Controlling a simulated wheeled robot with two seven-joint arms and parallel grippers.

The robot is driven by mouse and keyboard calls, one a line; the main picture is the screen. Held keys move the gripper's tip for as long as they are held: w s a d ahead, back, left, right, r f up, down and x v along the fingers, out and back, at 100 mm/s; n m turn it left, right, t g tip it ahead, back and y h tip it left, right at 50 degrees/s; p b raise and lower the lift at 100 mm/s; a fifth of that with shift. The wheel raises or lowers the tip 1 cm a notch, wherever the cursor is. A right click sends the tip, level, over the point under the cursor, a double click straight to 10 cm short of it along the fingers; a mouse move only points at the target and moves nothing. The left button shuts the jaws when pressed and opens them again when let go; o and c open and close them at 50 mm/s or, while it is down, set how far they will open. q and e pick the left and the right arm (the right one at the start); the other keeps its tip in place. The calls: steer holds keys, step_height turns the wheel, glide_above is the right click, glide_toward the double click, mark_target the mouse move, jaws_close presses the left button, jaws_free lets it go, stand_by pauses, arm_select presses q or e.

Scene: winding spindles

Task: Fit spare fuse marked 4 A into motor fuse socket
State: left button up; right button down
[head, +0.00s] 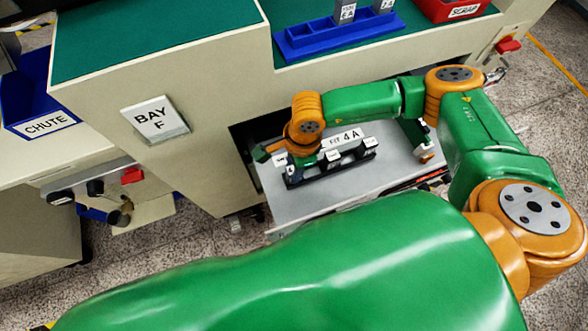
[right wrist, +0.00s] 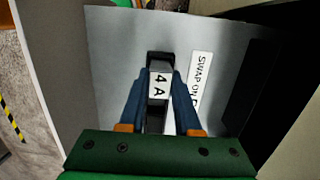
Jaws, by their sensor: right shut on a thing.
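My right gripper (head: 287,166) reaches down over the left end of a black socket row (head: 333,171) on the grey pulled-out tray. In the right wrist view its two blue fingers (right wrist: 161,80) are shut on a fuse with a white label marked 4 A (right wrist: 159,86). The black socket body (right wrist: 156,60) shows right under and around the fuse. I cannot tell how deep the fuse sits. A white sign reading FIT 4 A (head: 343,139) stands at the back of the row. My left gripper is not in view.
A blue rack (head: 325,40) with grey fuses marked 4 A and 2 A stands on the green bench top. A red SCRAP bin (head: 455,10) is beyond it. A BAY F plate (head: 156,119) and blue CHUTE (head: 35,95) are left. Cabinet walls flank the tray (head: 300,205).

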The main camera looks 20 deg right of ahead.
steer(key=shift+f, duration=0.1)
steer(key=c, duration=0.6)
jaws_free()
steer(key=shift+r, duration=0.4)
step_height(320, 180, up, 12)
steer(key=d, duration=0.1)
steer(key=shift+d+f, duration=0.15)
steer(key=shift+f, duration=0.1)
